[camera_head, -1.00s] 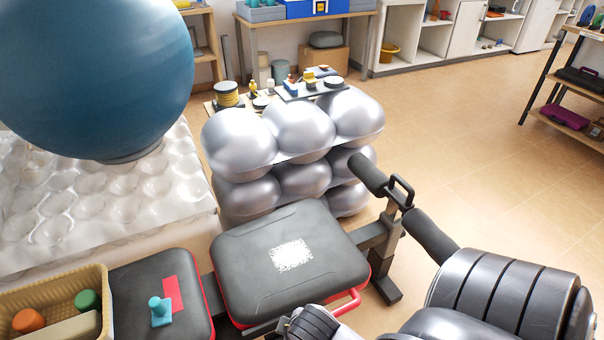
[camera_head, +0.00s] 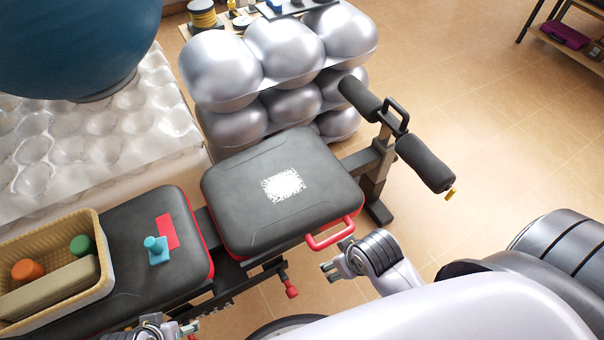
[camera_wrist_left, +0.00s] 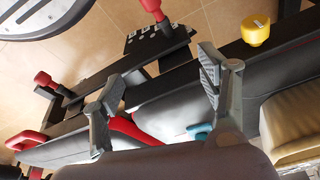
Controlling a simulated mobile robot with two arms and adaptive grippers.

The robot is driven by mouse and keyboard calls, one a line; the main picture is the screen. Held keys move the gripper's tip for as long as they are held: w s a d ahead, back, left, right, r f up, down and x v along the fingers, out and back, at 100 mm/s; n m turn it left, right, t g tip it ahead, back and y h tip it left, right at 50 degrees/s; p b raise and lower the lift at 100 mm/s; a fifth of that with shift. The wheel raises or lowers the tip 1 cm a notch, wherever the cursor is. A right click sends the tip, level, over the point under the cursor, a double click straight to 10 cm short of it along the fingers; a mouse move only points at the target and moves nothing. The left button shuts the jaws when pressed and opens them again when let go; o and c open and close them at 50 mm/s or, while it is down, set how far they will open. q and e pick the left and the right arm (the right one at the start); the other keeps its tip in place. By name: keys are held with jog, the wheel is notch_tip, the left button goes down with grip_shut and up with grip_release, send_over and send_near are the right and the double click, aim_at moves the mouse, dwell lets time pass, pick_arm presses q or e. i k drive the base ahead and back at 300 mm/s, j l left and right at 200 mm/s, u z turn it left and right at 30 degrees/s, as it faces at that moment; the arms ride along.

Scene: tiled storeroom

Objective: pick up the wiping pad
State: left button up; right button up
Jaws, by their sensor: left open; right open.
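The wiping pad (camera_head: 158,256), a small teal block with a round knob, sits on the black bench pad (camera_head: 130,215) beside and partly over a flat red patch (camera_head: 166,228). In the left wrist view, a teal part of it (camera_wrist_left: 199,130) shows between the fingers, near the right one. My left gripper (camera_wrist_left: 158,85) is open and empty; in the head view only part of it shows at the bottom edge, nearer than the pad. My right gripper (camera_head: 332,270) is open and empty, right of the pad, near the red handle of the bench seat.
A tan basket (camera_head: 103,240) with an orange and a green item stands left of the pad. The black bench seat (camera_head: 230,200) carries a white speckled patch (camera_head: 283,185). Silver balls (camera_head: 220,70), a blue ball (camera_head: 75,40) and padded rollers (camera_head: 425,165) stand around.

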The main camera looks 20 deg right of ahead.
aim_at(157, 247)
jog(key=i+z, duration=0.15)
jog(key=i, duration=0.2)
jog(key=k+j+u, duration=0.1)
jog(key=u, duration=0.35)
jog(key=k+j+u, duration=0.1)
jog(key=u, duration=0.3)
